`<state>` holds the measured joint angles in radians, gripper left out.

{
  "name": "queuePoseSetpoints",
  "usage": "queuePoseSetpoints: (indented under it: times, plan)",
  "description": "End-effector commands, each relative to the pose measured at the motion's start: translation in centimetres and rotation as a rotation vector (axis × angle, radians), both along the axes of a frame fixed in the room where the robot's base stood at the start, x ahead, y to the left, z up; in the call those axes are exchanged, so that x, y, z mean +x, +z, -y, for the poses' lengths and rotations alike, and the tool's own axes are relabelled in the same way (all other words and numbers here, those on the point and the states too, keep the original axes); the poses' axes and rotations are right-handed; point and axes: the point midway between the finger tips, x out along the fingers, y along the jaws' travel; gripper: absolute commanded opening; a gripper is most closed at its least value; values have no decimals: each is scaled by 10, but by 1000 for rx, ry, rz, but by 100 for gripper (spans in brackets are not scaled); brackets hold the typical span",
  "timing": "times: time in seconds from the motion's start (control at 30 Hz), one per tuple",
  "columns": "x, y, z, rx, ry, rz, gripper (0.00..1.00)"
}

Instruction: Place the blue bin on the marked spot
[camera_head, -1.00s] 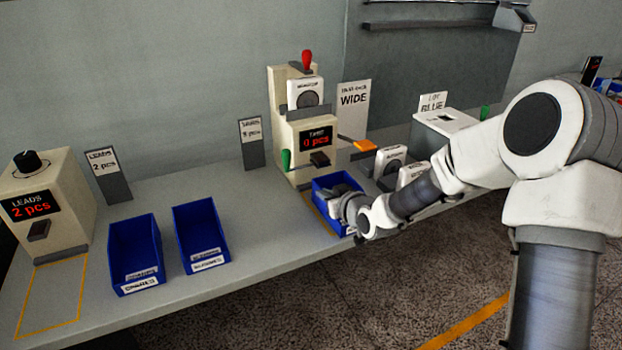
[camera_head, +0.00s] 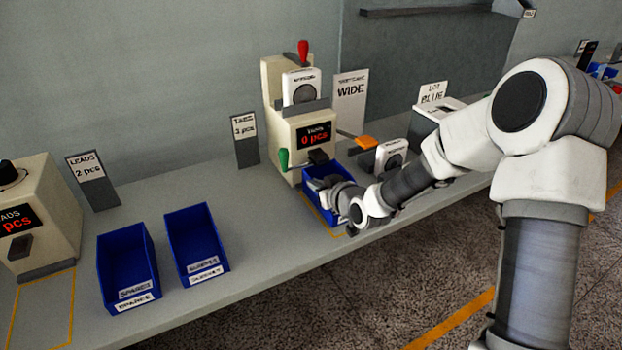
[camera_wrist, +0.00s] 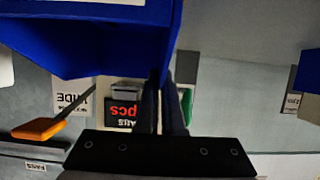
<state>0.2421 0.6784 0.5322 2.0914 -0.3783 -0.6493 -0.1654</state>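A blue bin (camera_head: 314,187) is in front of the tabs machine, above or on a yellow-outlined spot (camera_head: 322,219); the arm hides much of it. I cannot tell whether it touches the table. My gripper (camera_head: 340,194) is at the bin. In the wrist view the bin (camera_wrist: 95,52) fills the upper left, and my gripper's dark fingers (camera_wrist: 163,95) are close together on either side of its wall edge. Two more blue bins (camera_head: 128,268) (camera_head: 195,245) stand on the table at left. Another yellow-outlined spot (camera_head: 40,312) is in front of the leads machine.
The leads machine (camera_head: 35,220) stands at left. The tabs machine (camera_head: 290,120), with red and green handles and "0 pcs" on its display, stands behind the held bin. An orange-tipped lever (camera_head: 366,142) juts out beside it. Table space (camera_head: 250,225) between bins and machine is clear.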

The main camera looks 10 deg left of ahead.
Motion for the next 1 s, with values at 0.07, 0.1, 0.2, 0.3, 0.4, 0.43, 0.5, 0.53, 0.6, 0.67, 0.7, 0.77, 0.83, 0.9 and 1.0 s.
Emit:
queuePoseSetpoints:
  times: [0.07,0.1,0.2,0.3,0.4,0.43,0.5,0.53,0.6,0.67,0.7,0.77,0.83,0.9,1.0]
  plan:
    - [-3,-3,3,0,-1,-1,0]
    - [-3,-3,3,0,-1,0,0]
    - [-3,-3,3,0,-1,1,0]
    - [-3,-3,3,0,-1,1,0]
    - [-3,-5,3,1,0,1,0]
    - [-3,-7,3,1,0,1,0]
    - [-3,-6,3,1,0,-1,12]
    - [-3,-6,3,1,0,-1,17]
    - [-3,-6,3,1,0,-1,30]
    - [-3,-6,3,1,0,-1,34]
    - [-3,-6,3,1,0,-1,34]
    - [-3,-6,3,1,0,-1,34]
    - [-3,-6,3,1,0,-1,34]
    - [-3,-5,3,1,0,-1,34]
    - [-3,-2,3,1,0,-1,34]
